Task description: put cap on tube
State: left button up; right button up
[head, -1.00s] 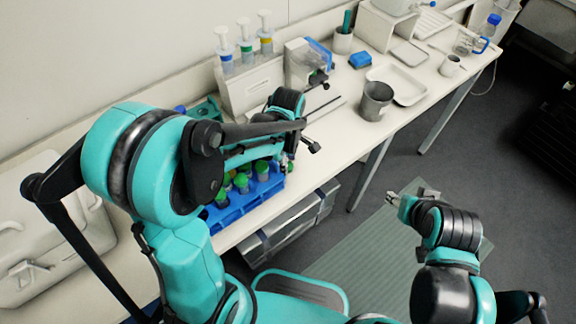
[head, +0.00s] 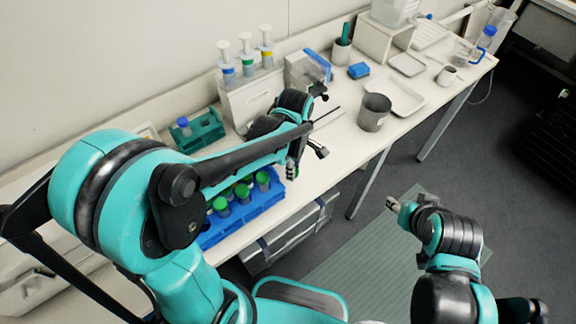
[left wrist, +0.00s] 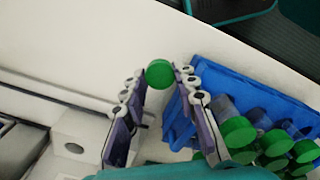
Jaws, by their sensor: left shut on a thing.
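My left gripper (head: 292,170) is just above the bench's front edge, at the right end of the blue rack (head: 262,208). In the left wrist view my left gripper (left wrist: 160,77) is shut on a round green cap (left wrist: 159,73) between its fingertips. I cannot tell whether a tube hangs under this cap. The blue rack (left wrist: 215,75) is right beside the fingers and holds several tubes with green caps (left wrist: 238,131). In the head view the arm partly hides the rack. My right gripper (head: 393,204) is over the floor, away from the bench; its finger state is unclear.
A teal rack (head: 205,130) with a blue-capped tube (head: 184,126) stands behind my left arm. Pipettes (head: 246,50) stand in a white holder at the wall. A grey beaker (head: 374,113) and white tray (head: 408,98) lie to the right. Bare bench lies between gripper and beaker.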

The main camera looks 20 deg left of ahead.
pick_arm(q)
jog(key=s+d+r+p, duration=0.2)
jog(key=s+d+r, duration=0.3)
jog(key=d, duration=0.2)
jog(key=shift+s+d+r, duration=0.2)
jog(key=shift+d+r, duration=0.1)
jog(key=shift+d, duration=0.1)
